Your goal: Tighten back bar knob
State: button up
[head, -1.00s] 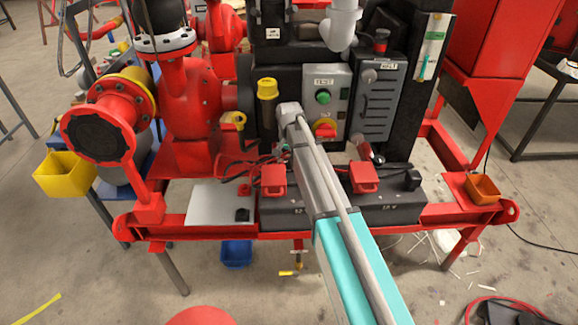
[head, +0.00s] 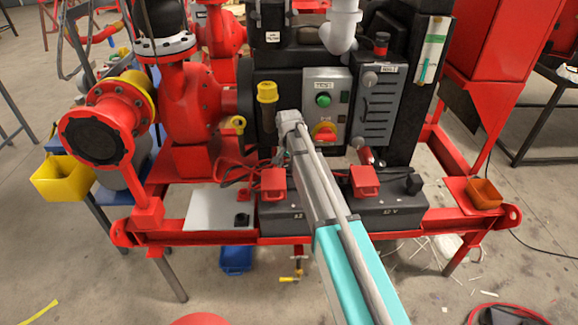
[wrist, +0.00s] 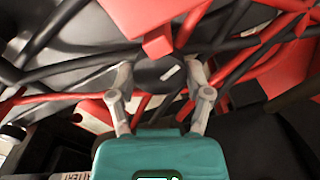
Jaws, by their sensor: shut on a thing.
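A round black knob (wrist: 157,76) with a short white mark shows in the wrist view, between the two grey fingers of my gripper (wrist: 160,84). The fingers stand on its left and right sides and are shut on it. I take it to be the back bar knob. In the head view my arm reaches in over the batteries (head: 400,203). My fingers and the knob are hidden there behind the arm's end.
Red and black cables (wrist: 262,45) run close around the fingers in the wrist view. Red clamps or covers (head: 273,182) sit on the batteries. A grey control box (head: 326,95) with a green button and a red-yellow switch stands behind my arm. A yellow cup (head: 60,178) hangs at left.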

jog(key=c, duration=0.3)
jog(key=shift+n, duration=0.4)
jog(key=n, duration=1.2)
dwell(0.4)
jog(key=o, duration=1.1)
